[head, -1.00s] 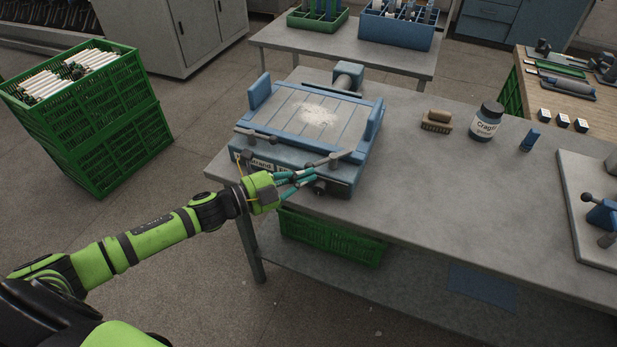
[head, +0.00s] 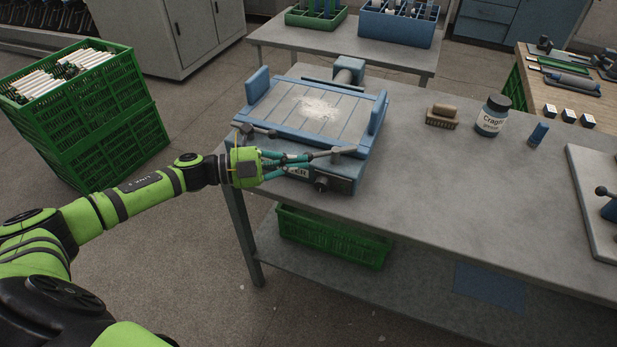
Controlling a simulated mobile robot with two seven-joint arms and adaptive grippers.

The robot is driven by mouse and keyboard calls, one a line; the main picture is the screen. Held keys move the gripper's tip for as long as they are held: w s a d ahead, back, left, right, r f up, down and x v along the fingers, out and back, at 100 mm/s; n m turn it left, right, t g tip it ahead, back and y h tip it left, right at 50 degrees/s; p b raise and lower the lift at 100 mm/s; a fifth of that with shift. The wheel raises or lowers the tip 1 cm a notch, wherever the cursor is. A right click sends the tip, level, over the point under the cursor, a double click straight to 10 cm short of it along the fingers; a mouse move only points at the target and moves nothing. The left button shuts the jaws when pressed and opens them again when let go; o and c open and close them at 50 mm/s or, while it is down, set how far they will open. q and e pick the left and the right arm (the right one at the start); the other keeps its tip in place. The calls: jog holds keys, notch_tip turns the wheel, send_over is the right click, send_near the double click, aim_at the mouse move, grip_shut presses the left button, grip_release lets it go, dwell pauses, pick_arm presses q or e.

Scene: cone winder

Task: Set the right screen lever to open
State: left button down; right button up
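The screen machine (head: 366,163) is a blue-grey bench unit with a pale slatted top, standing at the left end of the grey table. Its right screen lever (head: 333,154) is a grey bar on the front edge, lying roughly sideways with its free end toward the left. A similar left lever (head: 258,131) lies at the front left corner. My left gripper (head: 308,161), green with teal fingers, reaches along the front, its fingertips at the free end of the right lever. Whether the fingers are closed on it I cannot tell. My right gripper is out of view.
A brush (head: 441,118), a labelled jar (head: 492,116) and a small blue block (head: 538,133) stand on the table to the right. Green crates (head: 95,140) are stacked on the floor at left. The table's middle is clear.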

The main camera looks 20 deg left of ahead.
pick_arm(q)
jog(key=shift+g, duration=0.3)
jog(key=w+a+b, duration=0.1)
jog(key=w+b, duration=0.1)
jog(key=w+a+b, duration=0.1)
jog(key=w+a, duration=0.1)
jog(key=shift+w+a+b, duration=0.1)
jog(key=shift+w+b, duration=0.15)
jog(key=shift+b, duration=0.1)
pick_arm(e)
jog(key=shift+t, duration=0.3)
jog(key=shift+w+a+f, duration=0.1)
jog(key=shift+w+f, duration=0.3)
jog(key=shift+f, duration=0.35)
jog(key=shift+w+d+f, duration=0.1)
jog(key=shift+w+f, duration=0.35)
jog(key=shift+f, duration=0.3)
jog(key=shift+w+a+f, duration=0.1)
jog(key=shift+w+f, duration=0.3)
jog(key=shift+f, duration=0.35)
pick_arm(q)
jog(key=shift+s, duration=0.1)
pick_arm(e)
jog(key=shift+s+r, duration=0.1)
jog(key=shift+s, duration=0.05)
